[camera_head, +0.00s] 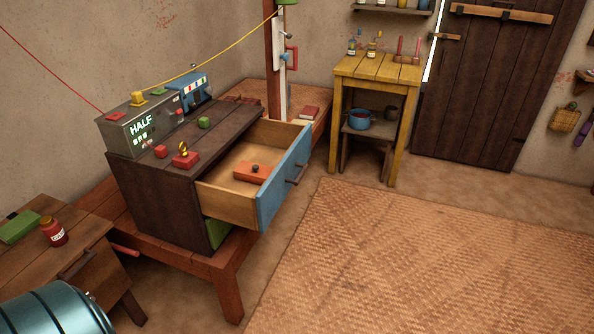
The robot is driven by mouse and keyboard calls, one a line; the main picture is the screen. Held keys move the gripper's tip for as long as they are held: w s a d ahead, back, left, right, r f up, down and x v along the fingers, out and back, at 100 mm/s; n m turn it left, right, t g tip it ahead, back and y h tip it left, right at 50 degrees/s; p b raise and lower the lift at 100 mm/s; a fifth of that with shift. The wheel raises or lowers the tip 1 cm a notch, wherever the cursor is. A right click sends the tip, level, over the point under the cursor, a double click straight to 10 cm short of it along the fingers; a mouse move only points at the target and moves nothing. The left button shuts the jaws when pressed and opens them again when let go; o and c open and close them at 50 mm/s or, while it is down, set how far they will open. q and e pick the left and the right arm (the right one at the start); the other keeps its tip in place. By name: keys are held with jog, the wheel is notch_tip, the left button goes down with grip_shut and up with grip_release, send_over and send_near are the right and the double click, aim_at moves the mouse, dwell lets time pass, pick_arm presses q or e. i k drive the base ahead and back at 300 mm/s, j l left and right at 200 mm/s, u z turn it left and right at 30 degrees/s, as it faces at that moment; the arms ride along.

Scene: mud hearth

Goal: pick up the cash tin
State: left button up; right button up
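A flat orange-red box with a dark knob on its lid, which looks like the cash tin (252,172), lies inside an open drawer (270,197). The drawer has pale wood sides and a blue front with a bar handle, and it sticks out to the right of a dark wooden cabinet (158,200). The tin lies on the drawer floor, apart from the blue front, and its top is uncovered. Neither of my grippers is in view.
On the cabinet stand a grey box reading HALF (142,126), a red block with a yellow ring (186,160) and a green knob (204,122). A yellow table (380,67) stands behind. The woven mat (430,250) at right is clear. A teal ribbed rounded object (50,312) is at lower left.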

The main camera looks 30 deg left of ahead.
aim_at(54, 234)
jog(key=u, duration=2.65)
jog(key=i+j+z, duration=0.5)
jog(key=i, duration=0.15)
jog(key=i+j+z, duration=0.5)
jog(key=i+j, duration=0.05)
jog(key=i, duration=0.1)
